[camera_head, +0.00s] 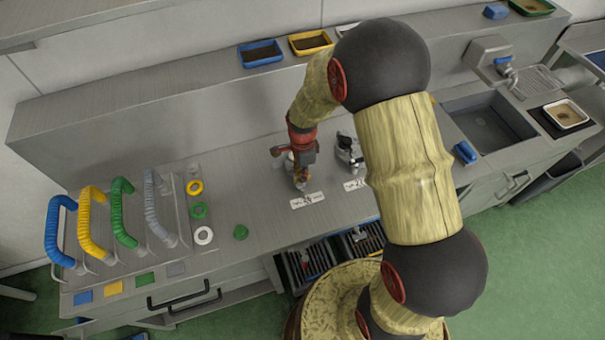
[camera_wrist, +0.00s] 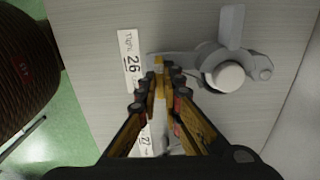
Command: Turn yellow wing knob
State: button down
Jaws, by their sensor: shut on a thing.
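The yellow wing knob (camera_wrist: 158,66) shows as a small yellow piece between my fingertips in the wrist view. My gripper (camera_wrist: 160,82) is shut on it, and the fingers hide most of it. The knob is at the end of a grey fitting (camera_wrist: 215,65) with a round pale cap. In the head view my gripper (camera_head: 300,183) points down at the bench, just behind a label card (camera_head: 307,200). The knob cannot be made out there. The card also shows in the wrist view (camera_wrist: 131,45), reading 26. The knob's turn angle cannot be told.
A second fitting (camera_head: 347,150) stands close to the right, behind another card (camera_head: 356,184). Blue, yellow, green and grey hoses (camera_head: 122,212) rise at the left. Open drawers (camera_head: 325,262) are below the front edge; a sink (camera_head: 488,125) is right.

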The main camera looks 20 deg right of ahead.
jog(key=c, duration=2)
grip_release()
jog(key=shift+o, duration=0.2)
notch_tip(320, 180, up, 12)
